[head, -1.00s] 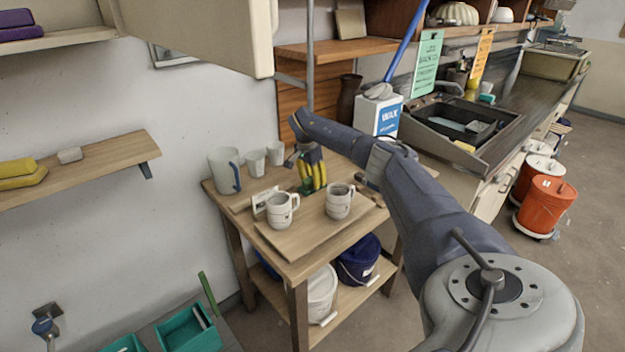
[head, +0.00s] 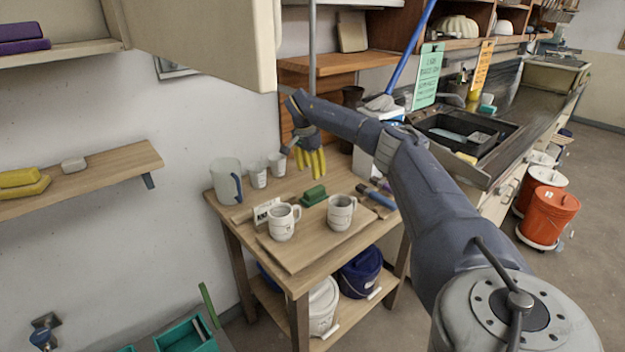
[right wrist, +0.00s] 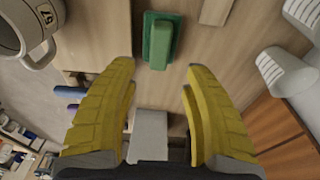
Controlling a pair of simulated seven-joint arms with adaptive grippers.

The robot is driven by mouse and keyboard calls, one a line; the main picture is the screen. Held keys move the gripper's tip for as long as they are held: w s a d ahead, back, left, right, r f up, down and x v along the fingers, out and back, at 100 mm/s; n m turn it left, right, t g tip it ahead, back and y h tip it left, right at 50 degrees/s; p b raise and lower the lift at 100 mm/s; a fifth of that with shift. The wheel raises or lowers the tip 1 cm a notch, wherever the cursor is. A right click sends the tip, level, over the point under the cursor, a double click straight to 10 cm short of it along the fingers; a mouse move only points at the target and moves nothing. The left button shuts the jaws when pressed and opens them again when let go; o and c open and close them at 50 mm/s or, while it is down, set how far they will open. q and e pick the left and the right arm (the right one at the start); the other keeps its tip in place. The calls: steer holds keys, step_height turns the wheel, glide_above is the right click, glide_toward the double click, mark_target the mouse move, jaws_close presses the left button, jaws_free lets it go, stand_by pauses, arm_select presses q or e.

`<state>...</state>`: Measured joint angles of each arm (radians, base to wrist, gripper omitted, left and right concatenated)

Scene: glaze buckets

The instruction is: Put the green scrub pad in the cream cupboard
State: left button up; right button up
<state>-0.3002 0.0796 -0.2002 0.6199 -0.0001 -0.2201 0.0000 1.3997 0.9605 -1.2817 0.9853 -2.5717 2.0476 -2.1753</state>
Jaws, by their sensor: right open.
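The green scrub pad (head: 313,195) lies on the wooden table, behind two mugs. In the right wrist view the pad (right wrist: 160,42) lies just beyond and between my fingertips, not touched. My right gripper (head: 312,172) has yellow fingers and hangs above and behind the pad; in the right wrist view it (right wrist: 160,70) is open and empty. The cream cupboard (head: 205,38) hangs at the upper left, with a large cream panel standing out towards the table. Most of its inside is hidden; purple blocks (head: 22,38) lie on its shelf at the left. My left gripper is not in view.
Mugs (head: 282,222) (head: 341,212) stand on a board in front of the pad. A jug (head: 226,180) and cups (head: 257,174) stand left of my gripper. A wall shelf (head: 110,170) holds yellow sponges. A blue-handled tool (head: 376,196) lies right of the pad.

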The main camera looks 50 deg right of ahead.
steer(key=shift+o, duration=0.2)
step_height(320, 180, up, 2)
steer(key=shift+a+r, duration=0.1)
steer(key=shift+a, duration=0.05)
steer(key=shift+r, duration=0.25)
steer(key=shift+c, duration=1)
steer(key=shift+a, duration=0.1)
